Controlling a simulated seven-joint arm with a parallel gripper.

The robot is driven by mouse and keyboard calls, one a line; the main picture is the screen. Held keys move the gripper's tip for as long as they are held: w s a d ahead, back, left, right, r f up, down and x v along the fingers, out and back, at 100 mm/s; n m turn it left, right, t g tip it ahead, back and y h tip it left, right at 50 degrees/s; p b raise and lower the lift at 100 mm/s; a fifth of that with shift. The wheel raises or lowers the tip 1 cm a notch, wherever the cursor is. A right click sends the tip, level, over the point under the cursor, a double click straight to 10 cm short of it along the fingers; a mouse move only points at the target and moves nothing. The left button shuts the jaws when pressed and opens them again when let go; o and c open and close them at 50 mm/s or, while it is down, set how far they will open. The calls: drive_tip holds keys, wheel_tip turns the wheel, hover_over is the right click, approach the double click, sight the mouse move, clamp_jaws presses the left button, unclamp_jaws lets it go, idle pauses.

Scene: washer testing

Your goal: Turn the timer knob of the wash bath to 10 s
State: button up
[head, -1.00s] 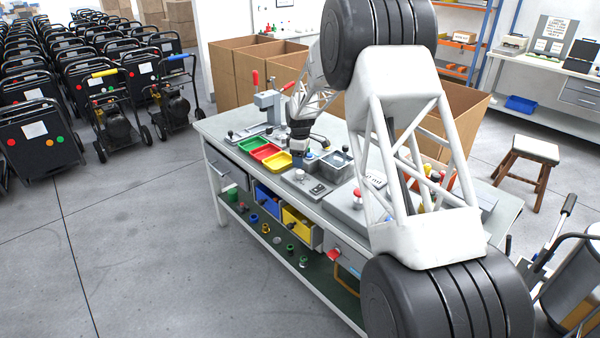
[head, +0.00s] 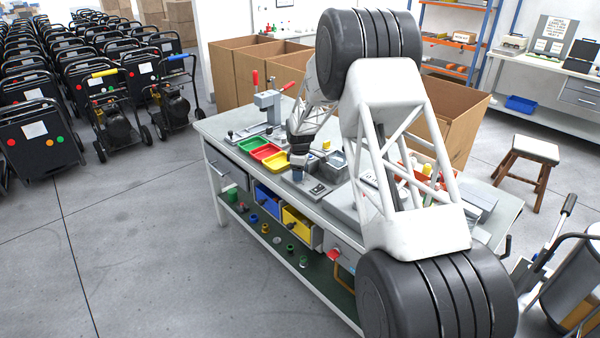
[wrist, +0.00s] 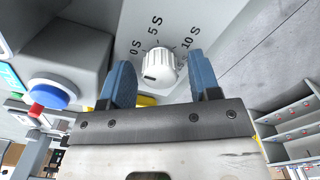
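The timer knob (wrist: 160,66) is white and ribbed, on a pale panel (wrist: 205,18) marked 0 S, 5 S and 10 S around it. A small dark mark shows low on the knob's face; I cannot tell which label the knob points to. My gripper (wrist: 160,61) is open, with one blue finger left of the knob and one right of it. Gaps show between knob and fingers; depth is hard to judge. In the head view my gripper (head: 297,174) is low over the grey panel box (head: 306,189) on the bench and hides the knob.
A blue round button (wrist: 52,93) on a grey housing is left of the fingers. In the head view, red (head: 265,152), green and yellow trays lie left of my gripper, and a metal basin (head: 336,168) stands to its right. A lever press (head: 268,105) stands behind.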

drive_tip(key=c, duration=0.8)
drive_tip(key=shift+m, duration=0.3)
drive_tip(key=m, duration=0.4)
drive_tip(key=shift+m, duration=0.4)
drive_tip(key=m, duration=1.1)
drive_tip(key=shift+m, duration=0.4)
drive_tip(key=m, duration=0.6)
drive_tip(key=shift+m, duration=0.3)
